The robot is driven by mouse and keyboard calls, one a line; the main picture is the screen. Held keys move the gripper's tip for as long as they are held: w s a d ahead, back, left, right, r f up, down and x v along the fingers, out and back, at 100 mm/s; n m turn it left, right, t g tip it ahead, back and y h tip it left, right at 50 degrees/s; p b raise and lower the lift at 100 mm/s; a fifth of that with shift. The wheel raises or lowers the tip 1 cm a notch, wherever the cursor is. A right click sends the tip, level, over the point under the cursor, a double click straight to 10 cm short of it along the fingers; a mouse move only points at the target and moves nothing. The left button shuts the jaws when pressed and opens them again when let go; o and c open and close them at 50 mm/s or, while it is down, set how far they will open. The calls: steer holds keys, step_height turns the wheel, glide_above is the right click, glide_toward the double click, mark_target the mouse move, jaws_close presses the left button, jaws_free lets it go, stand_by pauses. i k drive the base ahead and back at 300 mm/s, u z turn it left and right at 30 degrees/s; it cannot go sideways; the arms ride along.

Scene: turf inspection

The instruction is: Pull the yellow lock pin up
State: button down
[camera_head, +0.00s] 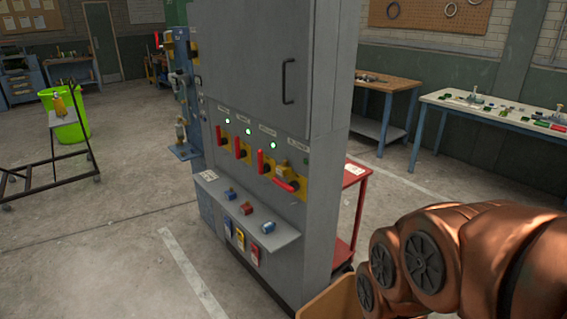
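A tall grey cabinet (225,160) stands in the middle, with a row of red levers on its front. The left three levers (237,147) point upright on yellow plates. The rightmost lever (287,184) lies tilted, nearly flat. A yellow piece (284,170) sits just above that lever; whether it is the lock pin is too small to tell. My copper-coloured arm fills the lower right, apart from the cabinet. My gripper is out of view.
A shelf (285,233) with blue and red padlock-like pieces juts out below the levers; tags hang under it. A red cart (352,180) stands behind the cabinet's right side. Workbenches (470,105) line the right wall. The floor at front left is clear.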

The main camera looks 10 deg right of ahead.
mark_target(281, 170)
steer(key=u, duration=0.05)
steer(key=k, duration=0.55)
steer(key=u, duration=0.65)
steer(key=i, duration=1.05)
steer(key=u, duration=0.35)
